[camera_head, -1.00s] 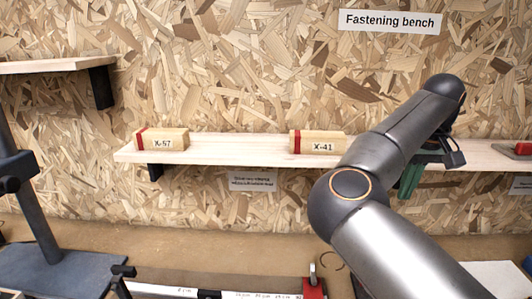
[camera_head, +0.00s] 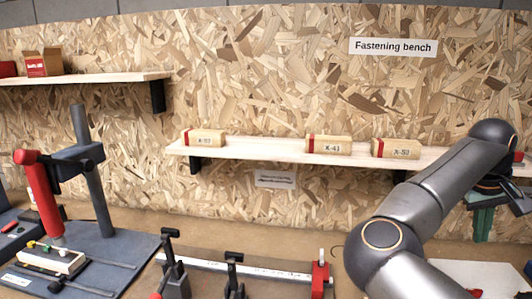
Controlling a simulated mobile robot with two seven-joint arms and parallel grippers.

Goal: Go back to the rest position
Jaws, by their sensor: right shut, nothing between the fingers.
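My right arm comes in from the lower right and reaches up to the right end of the wooden shelf (camera_head: 255,149). My right gripper (camera_head: 522,205) is partly cut off by the right edge, near a green piece (camera_head: 483,215) below the shelf line. It is shut with nothing held. I cannot tell whether it touches the green piece. My left gripper is not in view. Three wooden blocks with red ends lie on the shelf: a left one (camera_head: 204,139), one marked X-41 (camera_head: 328,145) and a right one (camera_head: 397,148).
A bench below holds a press with a red handle (camera_head: 42,190) and grey post (camera_head: 92,170), black clamps (camera_head: 173,260) and a long rail with a red end block (camera_head: 320,275). An upper left shelf (camera_head: 110,78) carries a red-fronted box (camera_head: 43,63).

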